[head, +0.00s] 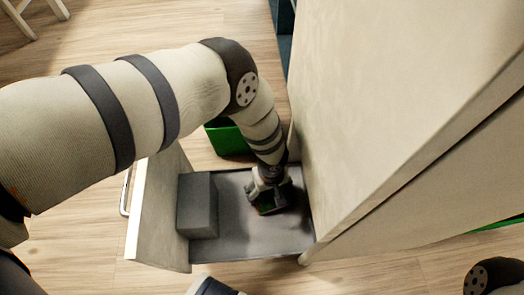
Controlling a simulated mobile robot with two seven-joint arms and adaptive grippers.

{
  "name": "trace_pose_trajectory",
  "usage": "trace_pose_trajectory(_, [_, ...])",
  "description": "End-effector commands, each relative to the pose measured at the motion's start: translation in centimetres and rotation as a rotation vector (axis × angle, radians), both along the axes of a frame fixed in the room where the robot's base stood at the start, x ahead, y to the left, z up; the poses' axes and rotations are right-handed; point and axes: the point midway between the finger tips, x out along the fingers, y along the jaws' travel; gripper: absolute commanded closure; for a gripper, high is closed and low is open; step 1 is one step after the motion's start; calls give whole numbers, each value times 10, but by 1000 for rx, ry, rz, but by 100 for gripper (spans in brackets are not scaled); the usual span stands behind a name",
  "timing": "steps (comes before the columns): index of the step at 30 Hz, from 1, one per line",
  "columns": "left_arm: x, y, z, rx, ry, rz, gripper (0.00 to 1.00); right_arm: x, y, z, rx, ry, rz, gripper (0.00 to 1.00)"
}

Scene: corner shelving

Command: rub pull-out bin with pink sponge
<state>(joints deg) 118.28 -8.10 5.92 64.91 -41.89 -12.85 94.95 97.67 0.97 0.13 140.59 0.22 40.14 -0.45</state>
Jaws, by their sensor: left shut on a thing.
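The pull-out bin (240,247) is drawn out of the tall pale cabinet; its front panel with a handle is on the left and its inside is grey. My left arm comes in from the left and bends down into it. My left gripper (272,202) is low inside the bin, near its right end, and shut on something. Only a small dark reddish patch shows at the fingertips; I take it for the pink sponge, mostly hidden by the gripper. I cannot tell whether it touches the bin.
A grey block (197,206) stands inside the bin at the left. A green container (228,139) is on the wooden floor behind the bin. The tall cabinet (385,100) rises close on the right of my left gripper. Open floor (75,240) lies to the left.

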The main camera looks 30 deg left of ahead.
Motion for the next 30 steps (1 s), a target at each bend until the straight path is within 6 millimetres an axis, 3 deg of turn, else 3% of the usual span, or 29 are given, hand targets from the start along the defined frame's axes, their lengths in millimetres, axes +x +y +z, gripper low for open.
trace_pose_trajectory(3, [9,7,-3,3,-6,0,40,-1,0,-5,0,7,0,27])
trace_pose_trajectory(13, [10,7,2,2,-8,0,41,0,0,-2,0,4,0,27])
trace_pose_trajectory(26, [10,6,58,3,-9,1,41,5,0,29,0,-39,0,27])
trace_pose_trajectory(30, [8,6,62,2,-6,-1,41,6,0,31,0,-42,0,27])
